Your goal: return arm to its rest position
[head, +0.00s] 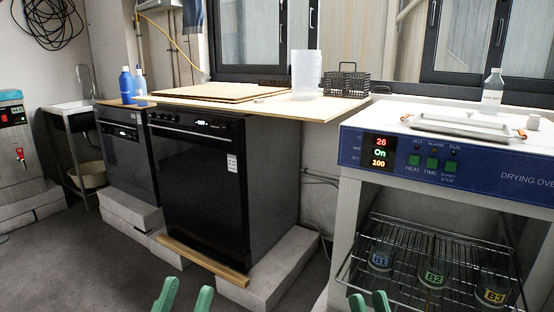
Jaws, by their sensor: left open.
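My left gripper (184,297) shows as two green fingertips at the bottom edge, apart with nothing between them. My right gripper (369,302) shows as two green fingertips at the bottom edge, further right, closer together but with a gap and nothing seen between them. The rest of both grippers and arms is out of the frame. The drying oven (445,165) stands at the right, its display lit with 26, On and 100. Inside on a wire rack (405,262) are glass beakers labelled B1 (381,260), B2 (432,275) and B3 (493,291).
A metal tray (465,127) and a white bottle (492,90) stand on the oven top. A wooden counter (235,103) holds a clear jug (305,72) and a black wire basket (346,83). A black dishwasher (200,190) stands below. The grey floor (75,265) at left is clear.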

